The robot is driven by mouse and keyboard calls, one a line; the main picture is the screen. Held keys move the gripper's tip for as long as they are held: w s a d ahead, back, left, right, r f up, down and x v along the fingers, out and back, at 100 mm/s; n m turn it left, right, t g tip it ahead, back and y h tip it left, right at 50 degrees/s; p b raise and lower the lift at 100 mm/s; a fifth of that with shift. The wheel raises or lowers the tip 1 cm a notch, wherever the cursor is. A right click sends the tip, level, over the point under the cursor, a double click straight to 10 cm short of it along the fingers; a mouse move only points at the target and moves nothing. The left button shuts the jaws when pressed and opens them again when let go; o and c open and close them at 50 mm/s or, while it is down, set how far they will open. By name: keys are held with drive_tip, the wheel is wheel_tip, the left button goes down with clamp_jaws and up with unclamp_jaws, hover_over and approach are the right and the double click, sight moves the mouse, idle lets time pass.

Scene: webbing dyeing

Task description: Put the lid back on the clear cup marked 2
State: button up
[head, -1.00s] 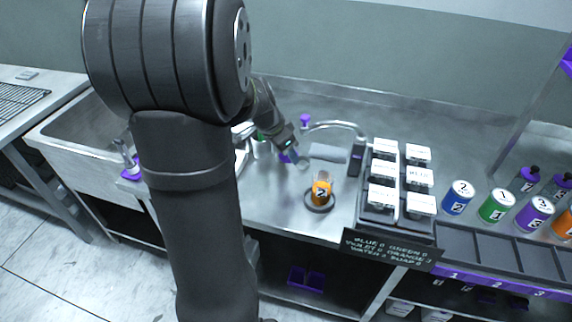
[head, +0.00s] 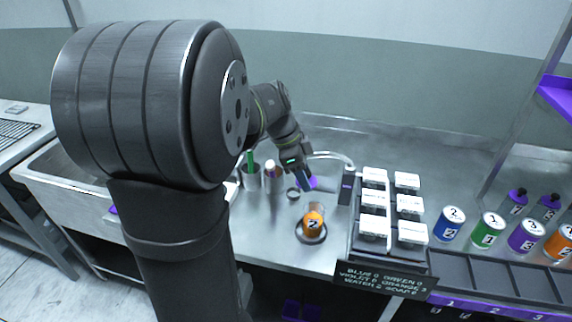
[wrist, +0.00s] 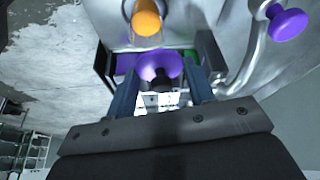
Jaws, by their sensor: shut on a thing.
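The clear cup marked 2 (head: 314,225) stands upright with orange contents on a dark round base on the steel counter. Its top shows no lid. In the wrist view the cup (wrist: 147,20) is at the top centre, beyond the fingers. My gripper (head: 305,184) is just behind the cup in the head view. It is shut on the purple lid (wrist: 160,68), which sits between the blue fingers in the wrist view. The lid (head: 312,184) shows partly by the fingertips in the head view. The lid is apart from the cup.
A rack of white-labelled containers (head: 374,200) stands right of the cup, with a sign (head: 385,279) in front. Several numbered cans (head: 489,229) stand farther right. Holders with sticks (head: 251,178) and a small grey ring (head: 293,194) are left. A curved tap (head: 335,156) lies behind.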

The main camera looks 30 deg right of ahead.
drive_tip(key=s+m, duration=0.1)
drive_tip(key=m, duration=0.1)
drive_tip(key=s+d+m+g, duration=0.1)
drive_tip(key=shift+s+f+y, duration=0.3)
drive_tip(key=shift+s, duration=0.05)
wheel_tip(320, 180, down, 6)
idle(0.3)
drive_tip(key=shift+f, duration=0.2)
idle(1.8)
drive_tip(key=o, duration=1.5)
drive_tip(key=shift+r, duration=3.5)
